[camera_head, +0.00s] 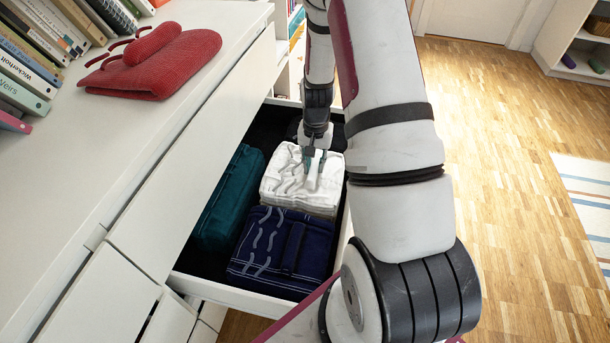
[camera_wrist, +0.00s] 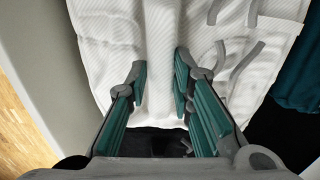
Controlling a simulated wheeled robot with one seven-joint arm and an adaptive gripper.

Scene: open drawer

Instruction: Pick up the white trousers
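The white trousers (camera_head: 285,186) are a folded white stack with wavy grey marks and a raised strip on top, in the open drawer. They also show in the wrist view (camera_wrist: 115,45), where they fill the upper part of the picture. My gripper (camera_head: 314,165) points down at the top of the stack. In the wrist view my gripper (camera_wrist: 160,78) has its teal fingers on either side of the raised white strip. The strip fills the gap and the fingers appear to press on it. The trousers look at rest in the drawer.
The drawer (camera_head: 262,301) also holds a teal folded garment (camera_head: 228,200) on the left and a navy one (camera_head: 277,256) in front. The drawer's side wall (camera_wrist: 45,60) is close in the wrist view. A red folded garment (camera_head: 160,64) and books (camera_head: 28,62) lie on the cabinet top.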

